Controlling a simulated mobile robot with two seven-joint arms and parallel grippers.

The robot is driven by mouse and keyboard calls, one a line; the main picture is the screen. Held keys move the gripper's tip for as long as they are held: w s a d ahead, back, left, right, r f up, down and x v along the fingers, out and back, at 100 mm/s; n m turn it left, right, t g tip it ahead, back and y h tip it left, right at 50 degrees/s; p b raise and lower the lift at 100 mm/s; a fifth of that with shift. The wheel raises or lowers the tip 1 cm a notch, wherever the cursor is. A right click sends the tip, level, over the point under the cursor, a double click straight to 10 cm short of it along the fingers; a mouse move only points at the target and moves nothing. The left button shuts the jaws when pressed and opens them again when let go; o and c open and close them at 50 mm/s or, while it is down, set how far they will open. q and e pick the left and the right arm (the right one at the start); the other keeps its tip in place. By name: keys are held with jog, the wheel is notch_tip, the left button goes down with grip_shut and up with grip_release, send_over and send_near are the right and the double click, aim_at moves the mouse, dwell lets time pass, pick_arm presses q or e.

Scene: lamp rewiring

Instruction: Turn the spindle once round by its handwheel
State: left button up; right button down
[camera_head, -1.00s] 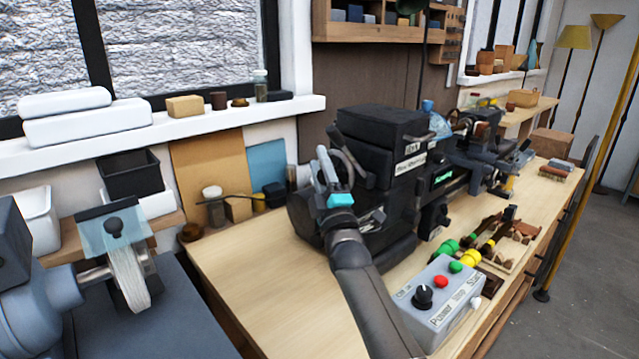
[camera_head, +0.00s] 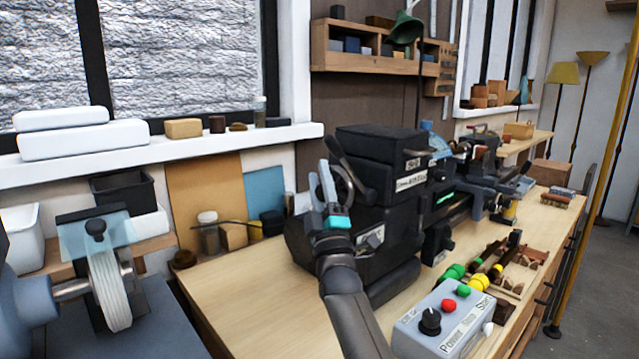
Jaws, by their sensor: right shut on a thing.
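The lathe's black headstock (camera_head: 385,150) stands on the wooden bench. Its handwheel (camera_head: 347,190), a thin dark ring, sits on the headstock's left end and is partly hidden by my right gripper. My right gripper (camera_head: 326,184), grey-blue with a teal part at its base, points upward and is shut on the handwheel, at the left side of its rim. The exact contact is too small to make out. The spindle itself is hidden inside the headstock. My left gripper is out of view.
A grey control box (camera_head: 440,325) with a black knob and coloured buttons stands at the bench front. A grinding wheel (camera_head: 110,290) stands at left. Tools lie in a wooden tray (camera_head: 518,278) at right. Bare bench (camera_head: 250,290) lies left of my right arm.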

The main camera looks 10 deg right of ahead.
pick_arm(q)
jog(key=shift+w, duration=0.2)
pick_arm(e)
jog(key=c, duration=0.8)
grip_release()
jog(key=o, duration=0.3)
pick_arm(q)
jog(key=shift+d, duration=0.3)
pick_arm(e)
jog(key=shift+o, duration=0.2)
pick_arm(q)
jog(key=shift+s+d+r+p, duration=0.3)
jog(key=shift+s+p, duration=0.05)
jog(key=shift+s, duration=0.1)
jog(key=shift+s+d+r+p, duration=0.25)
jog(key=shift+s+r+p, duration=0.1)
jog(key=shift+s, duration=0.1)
pick_arm(e)
jog(key=v, duration=1.5)
jog(key=shift+s, duration=0.15)
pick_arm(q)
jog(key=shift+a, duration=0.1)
